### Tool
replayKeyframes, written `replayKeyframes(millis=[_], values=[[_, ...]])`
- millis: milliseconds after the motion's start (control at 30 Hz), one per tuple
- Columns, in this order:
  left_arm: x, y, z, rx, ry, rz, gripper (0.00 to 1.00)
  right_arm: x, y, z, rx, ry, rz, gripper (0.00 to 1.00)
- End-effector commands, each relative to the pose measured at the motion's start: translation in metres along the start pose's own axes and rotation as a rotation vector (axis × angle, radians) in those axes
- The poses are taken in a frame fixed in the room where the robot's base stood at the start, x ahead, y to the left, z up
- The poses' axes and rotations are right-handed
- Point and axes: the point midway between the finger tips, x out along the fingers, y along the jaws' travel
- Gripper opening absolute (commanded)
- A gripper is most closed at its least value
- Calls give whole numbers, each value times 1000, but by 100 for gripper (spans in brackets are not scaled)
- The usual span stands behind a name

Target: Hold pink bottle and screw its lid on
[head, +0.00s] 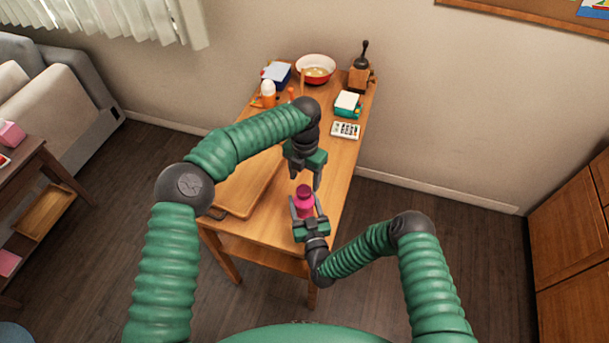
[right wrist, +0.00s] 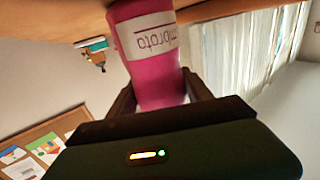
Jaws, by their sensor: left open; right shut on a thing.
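The pink bottle (head: 304,208) is upright near the front end of the wooden table, with a darker pink round top (head: 304,190). I cannot tell whether this top is the lid or the bare neck. My right gripper (head: 305,203) is shut on the bottle's sides. My left gripper (head: 304,181) is open just above the bottle's top, fingers pointing down. No separate lid shows between its fingers.
A wooden tray (head: 232,207) lies on the table left of the bottle. At the far end are a red-rimmed bowl (head: 316,66), a grinder (head: 360,72), a green-and-white box (head: 347,103) and a white tile-like item (head: 345,130). The table's right edge is close to the bottle.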

Motion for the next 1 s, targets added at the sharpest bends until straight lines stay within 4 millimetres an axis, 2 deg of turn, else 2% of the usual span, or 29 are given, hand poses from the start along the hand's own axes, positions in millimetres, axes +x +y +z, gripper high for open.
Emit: replayKeyframes(millis=[67,167,533,900,933,1000], values=[[2,-2,-2,-125,9,3,58,0,0,0,0,0,0,0],[4,-6,-4,-401,23,6,58,0,0,0,0,0,0,0],[8,-13,-15,-1700,52,61,58,0,0,0,0,0,0,0],[-2,-10,-15,-3040,5,99,58,0,0,0,0,0,0,0],[-3,-10,-15,3132,1,-98,58,0,0,0,0,0,0,0],[-7,-8,-14,2875,10,-79,58,0,0,0,0,0,0,0]])
